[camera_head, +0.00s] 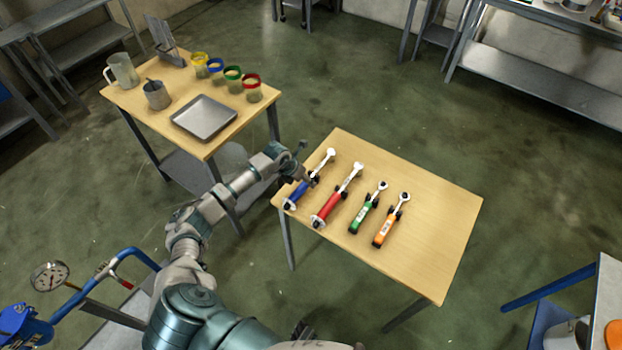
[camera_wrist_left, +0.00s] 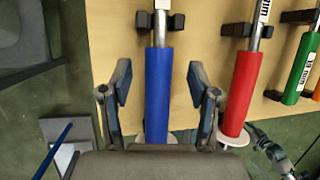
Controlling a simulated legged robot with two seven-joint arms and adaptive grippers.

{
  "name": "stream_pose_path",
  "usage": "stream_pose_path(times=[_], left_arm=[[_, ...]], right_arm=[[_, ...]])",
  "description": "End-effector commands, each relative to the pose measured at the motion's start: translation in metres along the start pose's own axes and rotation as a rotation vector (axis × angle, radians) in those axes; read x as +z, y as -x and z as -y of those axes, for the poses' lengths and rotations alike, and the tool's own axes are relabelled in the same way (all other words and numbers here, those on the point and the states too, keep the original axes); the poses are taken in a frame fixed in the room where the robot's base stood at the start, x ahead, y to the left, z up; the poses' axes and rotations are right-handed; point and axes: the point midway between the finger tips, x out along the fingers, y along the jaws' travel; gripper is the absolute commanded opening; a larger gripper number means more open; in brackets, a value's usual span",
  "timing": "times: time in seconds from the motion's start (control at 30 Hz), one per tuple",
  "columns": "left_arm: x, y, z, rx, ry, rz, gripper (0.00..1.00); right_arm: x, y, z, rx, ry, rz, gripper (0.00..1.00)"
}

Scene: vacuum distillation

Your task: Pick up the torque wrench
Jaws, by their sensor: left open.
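Several torque wrenches lie in a row on the wooden table. The blue-handled wrench (camera_head: 297,194) is leftmost, then the red-handled wrench (camera_head: 328,206), the green-handled wrench (camera_head: 361,217) and the orange-handled wrench (camera_head: 385,233). My left gripper (camera_head: 306,178) is over the blue wrench and hides part of it. In the left wrist view my open left gripper (camera_wrist_left: 159,85) has one finger on each side of the blue handle (camera_wrist_left: 158,95), with gaps visible. The red handle (camera_wrist_left: 241,95) is just right of the right finger. My right gripper is not in view.
The wrenches rest on small black holders on the table (camera_head: 435,215), whose right part is clear. A second table (camera_head: 135,98) at upper left holds a metal tray (camera_head: 204,118), several colour-rimmed jars, a beaker and a jug. A gauge (camera_head: 49,276) is at lower left.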

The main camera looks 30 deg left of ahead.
Motion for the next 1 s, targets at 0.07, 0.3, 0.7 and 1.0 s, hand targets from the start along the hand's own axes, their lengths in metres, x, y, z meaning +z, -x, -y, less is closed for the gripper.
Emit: stream_pose_path(times=[0.07, 0.3, 0.7, 1.0], left_arm=[[0.001, -0.014, 0.0, -0.002, 0.002, 0.0, 0.61], [0.001, -0.032, 0.0, 0.0, -0.001, 0.001, 0.61], [0.001, -0.031, 0.0, 0.0, -0.001, 0.001, 0.01], [0.003, -0.03, -0.001, -0.001, -0.001, 0.007, 0.0]], right_arm=[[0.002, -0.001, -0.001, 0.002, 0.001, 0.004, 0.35], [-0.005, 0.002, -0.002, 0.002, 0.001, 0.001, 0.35], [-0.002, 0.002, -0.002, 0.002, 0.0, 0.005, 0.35], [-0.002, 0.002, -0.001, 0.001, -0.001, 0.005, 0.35]])
